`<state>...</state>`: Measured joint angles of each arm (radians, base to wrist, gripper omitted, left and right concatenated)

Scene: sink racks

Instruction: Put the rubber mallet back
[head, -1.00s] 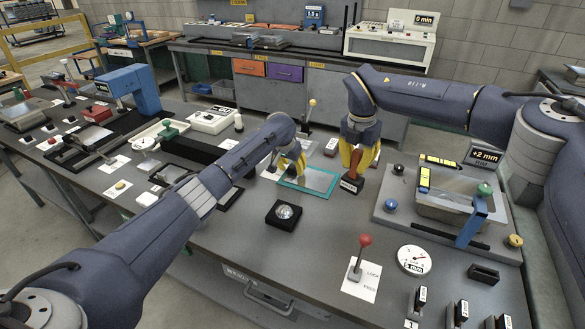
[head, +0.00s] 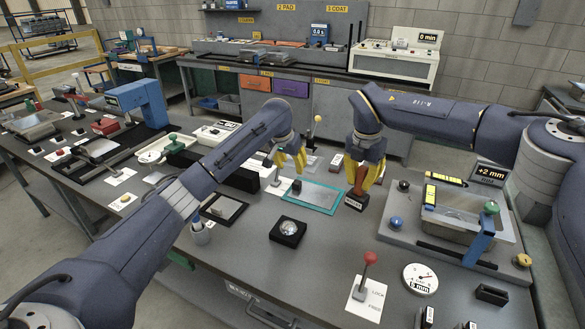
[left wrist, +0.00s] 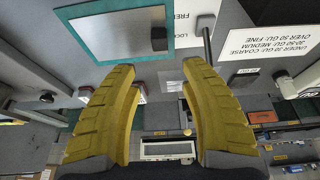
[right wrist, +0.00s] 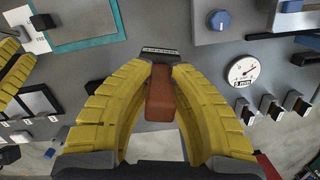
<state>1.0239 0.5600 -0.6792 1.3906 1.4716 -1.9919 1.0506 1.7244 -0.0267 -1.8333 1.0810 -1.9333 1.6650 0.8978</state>
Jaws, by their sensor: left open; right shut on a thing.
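A red-brown upright piece, apparently the mallet's handle (right wrist: 160,95), is between the fingers of my right gripper (head: 364,182), which is shut on it. Its lower end meets a black block with a white label (head: 356,202) on the bench; in the right wrist view this block (right wrist: 160,52) is beyond the fingertips. I cannot tell whether the piece is fully seated there, and the mallet's head is not clearly visible. My left gripper (head: 287,172) is open and empty above the teal-edged plate (head: 325,208), left of the right gripper.
A small dark block (head: 297,186) stands on the teal-edged plate. A black square holder with a round glassy thing (head: 289,230) is in front. A red-knobbed lever (head: 370,258) and a dial (head: 420,277) are at front right. A grey fixture (head: 400,232) stands at right.

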